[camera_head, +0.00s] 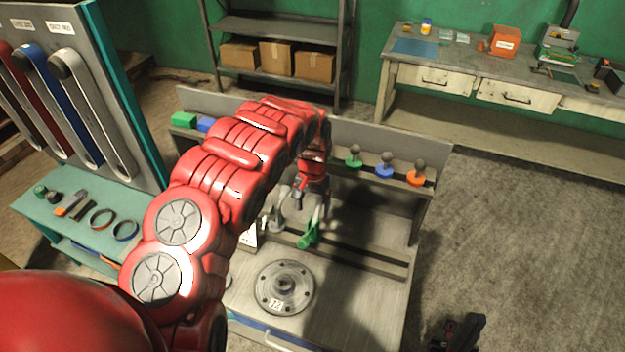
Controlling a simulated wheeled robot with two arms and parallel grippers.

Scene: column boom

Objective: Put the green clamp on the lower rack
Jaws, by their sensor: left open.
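The green clamp (309,234) is tilted at the left part of the lower rack (370,262), a dark slotted rail above the bench top. It appears to rest against the rail, but exact contact is unclear. My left gripper (300,207) is open, just above and behind the clamp. Its fingers are small and partly shadowed, so I cannot tell if they touch it. My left arm hides the middle of the upper rack (395,183). My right gripper (458,335) is at the lower right edge, apart from the bench; its jaws are unclear.
Green, blue and orange knobbed pieces (385,170) stand on the upper rack's right; green and blue blocks (184,119) sit left. A round metal flange (284,287) lies on the bench top. A teal side table (75,205) holds small tools. Floor on the right is clear.

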